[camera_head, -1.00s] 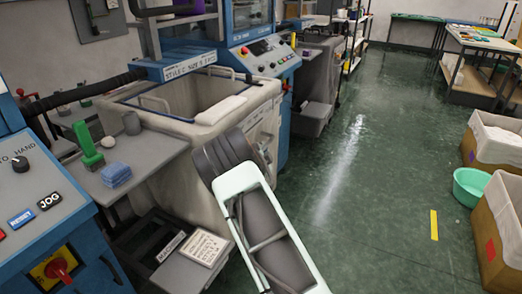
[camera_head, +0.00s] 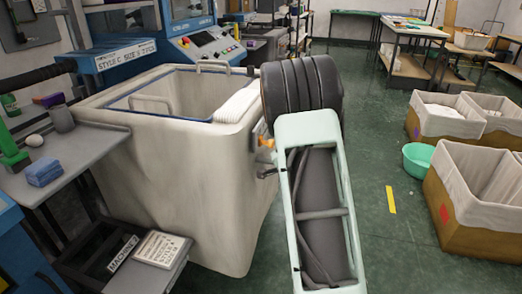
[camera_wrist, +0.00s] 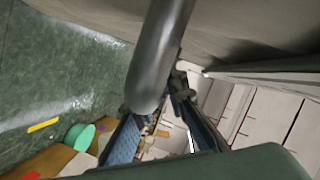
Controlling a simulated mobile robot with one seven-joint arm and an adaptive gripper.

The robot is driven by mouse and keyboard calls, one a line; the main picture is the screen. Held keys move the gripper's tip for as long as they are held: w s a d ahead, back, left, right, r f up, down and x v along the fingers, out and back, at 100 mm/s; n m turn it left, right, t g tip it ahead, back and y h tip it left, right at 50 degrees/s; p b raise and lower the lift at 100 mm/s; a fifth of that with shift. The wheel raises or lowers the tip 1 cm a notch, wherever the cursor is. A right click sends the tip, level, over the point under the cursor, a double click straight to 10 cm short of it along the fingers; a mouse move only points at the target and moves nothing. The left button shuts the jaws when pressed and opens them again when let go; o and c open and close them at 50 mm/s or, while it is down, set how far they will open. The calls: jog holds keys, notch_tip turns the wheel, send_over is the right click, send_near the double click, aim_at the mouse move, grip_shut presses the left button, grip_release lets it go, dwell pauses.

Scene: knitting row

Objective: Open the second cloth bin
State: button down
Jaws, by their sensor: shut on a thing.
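The cloth bin (camera_head: 185,150) is a large beige, open-topped bin with a blue inner rim, in the left half of the head view. It stands out in front of the blue knitting machine. A folded white cloth lies over its right rim. My gripper (camera_wrist: 158,118) shows in the wrist view, its dark fingers on either side of a thick grey bar, which looks like the bin's handle (camera_wrist: 157,60). The fingers are shut on it. The beige bin wall (camera_wrist: 250,25) fills the upper right there.
A low step (camera_head: 150,272) is in front. To the right are cloth-lined boxes (camera_head: 465,245) and a green basin (camera_head: 418,157).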

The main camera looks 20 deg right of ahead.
jog(key=s+d+b, duration=0.1)
jog(key=s+d, duration=0.2)
jog(key=d, duration=0.2)
jog(key=shift+s, duration=0.25)
jog(key=c, duration=1.9)
grip_release()
jog(key=shift+c, duration=0.2)
jog(key=shift+a, duration=0.1)
jog(key=v, duration=1.2)
jog(key=shift+w+r, duration=0.1)
jog(key=shift+r, duration=0.05)
